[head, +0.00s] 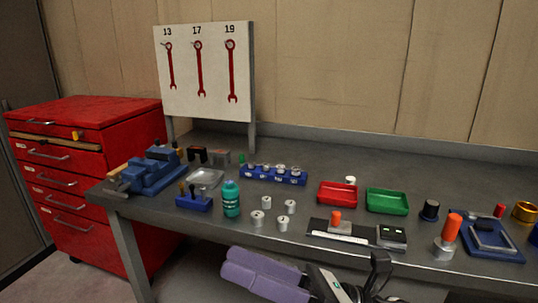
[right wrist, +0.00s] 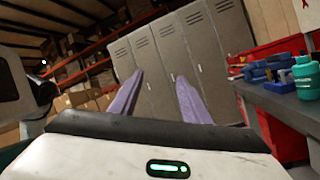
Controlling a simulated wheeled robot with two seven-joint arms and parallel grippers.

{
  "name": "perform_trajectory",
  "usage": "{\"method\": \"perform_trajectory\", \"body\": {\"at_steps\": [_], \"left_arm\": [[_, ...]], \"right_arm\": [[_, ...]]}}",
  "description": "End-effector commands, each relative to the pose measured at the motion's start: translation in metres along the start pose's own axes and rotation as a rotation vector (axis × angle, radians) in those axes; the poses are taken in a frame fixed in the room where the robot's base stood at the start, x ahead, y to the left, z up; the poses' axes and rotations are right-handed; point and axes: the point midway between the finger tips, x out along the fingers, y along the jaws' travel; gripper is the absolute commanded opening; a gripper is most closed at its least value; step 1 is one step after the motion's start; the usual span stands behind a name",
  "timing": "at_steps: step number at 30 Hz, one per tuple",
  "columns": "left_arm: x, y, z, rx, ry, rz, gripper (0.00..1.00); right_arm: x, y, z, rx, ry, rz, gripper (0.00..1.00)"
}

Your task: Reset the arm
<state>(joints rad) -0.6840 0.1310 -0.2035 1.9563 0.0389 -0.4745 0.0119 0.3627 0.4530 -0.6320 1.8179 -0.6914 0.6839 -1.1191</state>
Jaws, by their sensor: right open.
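My right gripper (head: 228,265) is in front of the workbench's near edge in the head view, with its purple fingers pointing left. In the right wrist view my right gripper (right wrist: 153,85) has its two fingers spread apart, with nothing between them. Grey lockers stand beyond the fingers. My left gripper is in neither view.
The workbench (head: 330,150) bears a blue vise (head: 155,172), a teal bottle (head: 231,198), a red tray (head: 338,194), a green tray (head: 387,201) and several small parts. A red tool cabinet (head: 90,150) stands at left. A wrench board (head: 205,75) rises behind.

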Motion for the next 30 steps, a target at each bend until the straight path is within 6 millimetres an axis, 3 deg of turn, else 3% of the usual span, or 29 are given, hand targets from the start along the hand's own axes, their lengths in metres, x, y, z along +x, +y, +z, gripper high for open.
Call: {"method": "perform_trajectory", "body": {"at_steps": [1,5,9,12,15,18,21,25,30], "left_arm": [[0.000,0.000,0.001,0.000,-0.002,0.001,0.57],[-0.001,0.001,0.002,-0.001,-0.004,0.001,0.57],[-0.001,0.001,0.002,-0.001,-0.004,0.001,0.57],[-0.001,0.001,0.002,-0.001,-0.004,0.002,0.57],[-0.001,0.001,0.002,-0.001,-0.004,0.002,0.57],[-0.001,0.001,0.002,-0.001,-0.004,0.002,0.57],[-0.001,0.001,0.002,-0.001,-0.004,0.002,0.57],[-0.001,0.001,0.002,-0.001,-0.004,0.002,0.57],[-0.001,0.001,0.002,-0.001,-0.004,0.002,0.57]], "right_arm": [[-0.012,-0.018,-0.001,0.201,-0.121,-0.086,0.43],[-0.066,-0.073,-0.016,0.730,-0.455,-0.302,0.43],[-0.147,-0.118,-0.071,1.241,-0.822,-0.496,0.43],[-0.201,-0.129,-0.123,1.531,-1.067,-0.603,0.43],[-0.252,-0.125,-0.181,1.773,-1.313,-0.698,0.43],[-0.292,-0.109,-0.234,1.962,-1.542,-0.771,0.43],[-0.320,-0.089,-0.275,2.088,-1.732,-0.824,0.43],[-0.340,-0.070,-0.307,2.176,-1.891,-0.863,0.43],[-0.347,-0.062,-0.319,2.205,-1.952,-0.876,0.43]]}}
